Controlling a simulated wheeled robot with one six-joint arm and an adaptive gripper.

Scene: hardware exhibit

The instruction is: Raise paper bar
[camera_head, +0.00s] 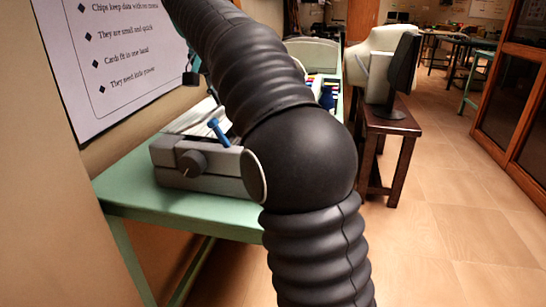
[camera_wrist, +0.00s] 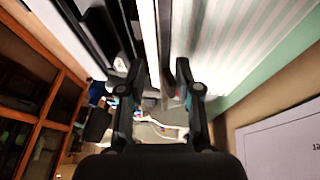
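The grey printer (camera_head: 172,165) sits on a green table in the head view, with a round dark knob (camera_head: 191,163) and a blue lever (camera_head: 218,131) at its near end. My arm hides part of it. In the wrist view, long light and dark bars run upward from my gripper (camera_wrist: 160,72), beside striped white paper (camera_wrist: 225,45). One pale bar (camera_wrist: 150,40), perhaps the paper bar, lies between the lines of my two fingers. The fingers are apart. I cannot tell whether either touches a bar. My gripper is hidden in the head view.
The green table (camera_head: 130,190) stands against a wall with a poster (camera_head: 110,50). Behind are a dark wooden stool (camera_head: 390,125) bearing a monitor (camera_head: 385,70). Open tiled floor (camera_head: 450,210) lies to the right, before a glass-fronted cabinet (camera_head: 510,130).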

